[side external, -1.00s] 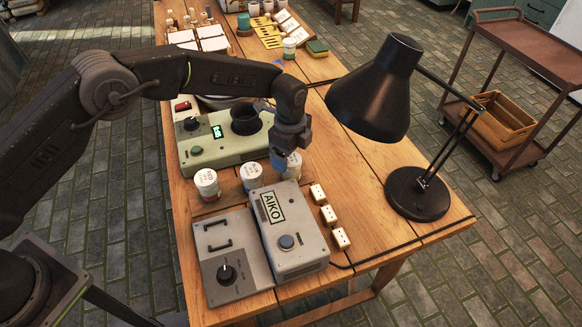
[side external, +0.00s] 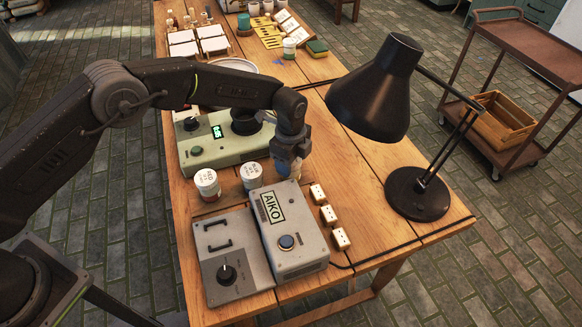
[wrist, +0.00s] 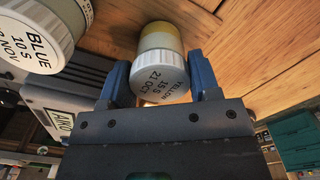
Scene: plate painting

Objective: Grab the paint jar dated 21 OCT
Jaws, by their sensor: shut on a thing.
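The paint jar with the white lid reading "YELLOW 15 S 21 OCT" (wrist: 161,77) is between the two blue fingers in the wrist view; a yellow band shows at its far end. My gripper (side external: 287,167) is shut on this jar, behind the AIKO box. In the side view the jar is mostly hidden by the fingers. A second jar, lid marked "BLUE 10 S" with a NOV date (wrist: 38,38), stands left of it and also shows in the side view (side external: 251,177). A third jar with a red band (side external: 207,185) stands farther left.
The grey AIKO box (side external: 292,245) with a knob panel (side external: 230,262) is in front of the jars. A green device (side external: 215,153) with a lit display is behind them. Small white blocks (side external: 329,215) and a black lamp (side external: 417,200) are to the right.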

